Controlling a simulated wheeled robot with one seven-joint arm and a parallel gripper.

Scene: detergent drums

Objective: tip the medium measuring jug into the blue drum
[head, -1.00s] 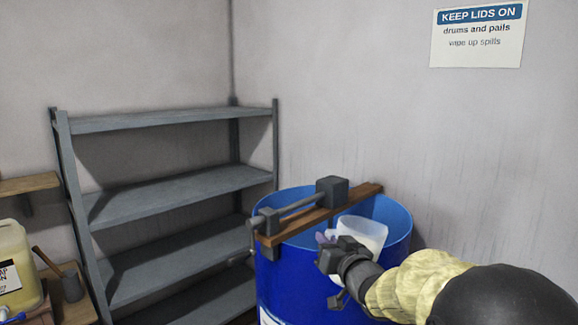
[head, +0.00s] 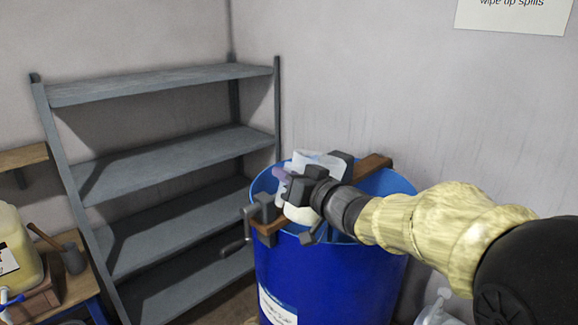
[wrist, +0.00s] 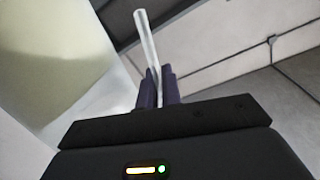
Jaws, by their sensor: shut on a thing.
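The blue drum (head: 335,275) stands open at the centre of the head view, a label low on its front. My gripper (head: 293,187) is over the drum's mouth, shut on the handle of a pale translucent measuring jug (head: 317,160). The jug is above the drum's rim, partly hidden behind my gripper; its exact tilt and size are hard to judge. In the wrist view the jug's pale wall (wrist: 55,60) fills the left side, and its thin handle (wrist: 146,40) runs between the fingers of my gripper (wrist: 158,90). No flow from the jug is visible.
A wooden bar (head: 375,165) with a dark crank (head: 235,246) lies across the drum's mouth, close to the jug. An empty grey shelf (head: 165,165) stands left. A yellowish container (head: 15,250) sits at far left. A pale bottle (head: 436,310) is at lower right.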

